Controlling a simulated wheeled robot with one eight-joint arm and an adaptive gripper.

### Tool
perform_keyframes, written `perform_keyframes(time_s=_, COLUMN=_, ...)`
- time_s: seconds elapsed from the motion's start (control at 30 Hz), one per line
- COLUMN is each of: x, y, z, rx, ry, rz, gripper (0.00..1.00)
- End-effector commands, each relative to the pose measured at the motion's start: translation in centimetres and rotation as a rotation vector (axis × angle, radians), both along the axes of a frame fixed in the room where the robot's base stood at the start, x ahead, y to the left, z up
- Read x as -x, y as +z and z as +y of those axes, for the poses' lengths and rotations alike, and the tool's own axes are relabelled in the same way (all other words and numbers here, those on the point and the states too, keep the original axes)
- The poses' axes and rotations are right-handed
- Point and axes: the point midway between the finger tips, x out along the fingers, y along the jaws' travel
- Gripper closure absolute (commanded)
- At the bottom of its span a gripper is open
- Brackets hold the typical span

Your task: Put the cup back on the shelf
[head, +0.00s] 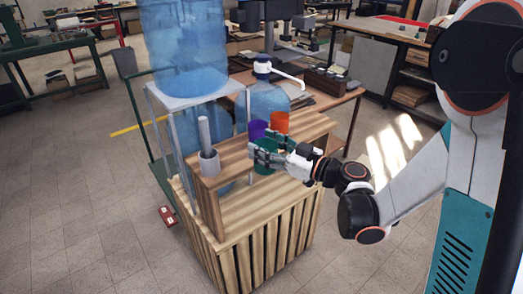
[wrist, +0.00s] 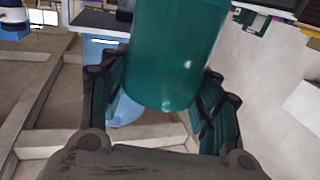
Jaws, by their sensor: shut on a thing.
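A green cup (head: 265,168) is between the fingers of my gripper (head: 262,157), which is shut on it. In the wrist view the green cup (wrist: 172,55) fills the upper middle, with a finger of my gripper (wrist: 165,95) on each side. The cup is at the wooden shelf (head: 235,160), in front of a purple cup (head: 257,129) and an orange cup (head: 280,122) that stand on it. I cannot tell whether the green cup touches the shelf.
A grey holder with an upright rod (head: 208,158) stands at the shelf's left end. Large blue water bottles (head: 185,45) stand behind and left, one with a pump (head: 264,95). The lower wooden top (head: 260,210) is bare. A red object (head: 168,215) lies on the floor.

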Motion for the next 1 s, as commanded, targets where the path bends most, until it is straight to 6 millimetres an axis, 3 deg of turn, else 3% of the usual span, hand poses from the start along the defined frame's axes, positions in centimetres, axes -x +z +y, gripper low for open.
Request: perform_keyframes(time_s=1.0, x=-4.6, y=-2.2, z=3.1, rx=0.0, ry=-0.003, rz=0.0, gripper=0.72)
